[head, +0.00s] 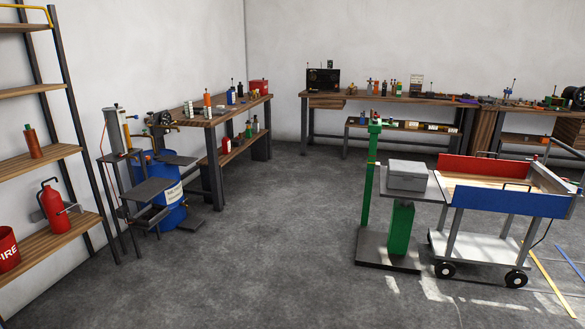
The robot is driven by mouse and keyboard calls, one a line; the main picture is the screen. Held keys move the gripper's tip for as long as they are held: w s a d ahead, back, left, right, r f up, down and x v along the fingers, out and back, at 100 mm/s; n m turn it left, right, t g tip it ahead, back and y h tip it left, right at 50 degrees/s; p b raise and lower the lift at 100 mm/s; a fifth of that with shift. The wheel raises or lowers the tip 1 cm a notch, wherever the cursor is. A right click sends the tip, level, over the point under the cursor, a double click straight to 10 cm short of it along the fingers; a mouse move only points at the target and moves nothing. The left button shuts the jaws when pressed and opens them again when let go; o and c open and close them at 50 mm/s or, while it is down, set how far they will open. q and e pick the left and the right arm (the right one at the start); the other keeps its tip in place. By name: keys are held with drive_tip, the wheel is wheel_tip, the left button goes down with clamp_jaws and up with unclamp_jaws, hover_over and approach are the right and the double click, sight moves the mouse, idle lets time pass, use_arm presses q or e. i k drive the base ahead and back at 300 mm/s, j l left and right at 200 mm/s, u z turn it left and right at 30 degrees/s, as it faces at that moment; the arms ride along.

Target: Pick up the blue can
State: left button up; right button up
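Several blue things show in the head view, and I cannot tell which is the blue can. A small blue container (231,97) stands upright on the left workbench, towards its far end. A larger blue drum (172,216) with a pale label stands on the floor by the left bench, partly hidden by grey stands. Neither of my grippers is in view.
A shelf (40,152) with red containers is at the left. The left workbench (212,120) and back workbench (440,99) line the walls. A green scale (401,230) and a cart (508,204) stand at the right. The middle floor is clear.

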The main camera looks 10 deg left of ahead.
sight(230, 93)
drive_tip(key=i+j+u, duration=0.3)
drive_tip(key=i, duration=0.75)
drive_tip(key=i+u, duration=0.25)
drive_tip(key=i, duration=3.5)
drive_tip(key=i+u, duration=0.1)
drive_tip(key=i, duration=0.7)
drive_tip(key=i+l+u, duration=0.1)
drive_tip(key=i, duration=0.75)
drive_tip(key=i+l+u, duration=0.15)
drive_tip(key=u, duration=0.25)
drive_tip(key=i+l+u, duration=0.15)
drive_tip(key=u, duration=0.25)
drive_tip(key=i+l+u, duration=0.1)
drive_tip(key=l, duration=0.2)
drive_tip(key=i+l+u, duration=0.1)
drive_tip(key=l, duration=0.25)
drive_tip(key=i+l+u, duration=0.1)
drive_tip(key=i+l, duration=0.15)
drive_tip(key=i+l+u, duration=0.1)
drive_tip(key=l, duration=0.35)
drive_tip(key=i+l+u, duration=0.1)
drive_tip(key=l, duration=0.3)
drive_tip(key=i+l+u, duration=0.1)
drive_tip(key=l, duration=0.25)
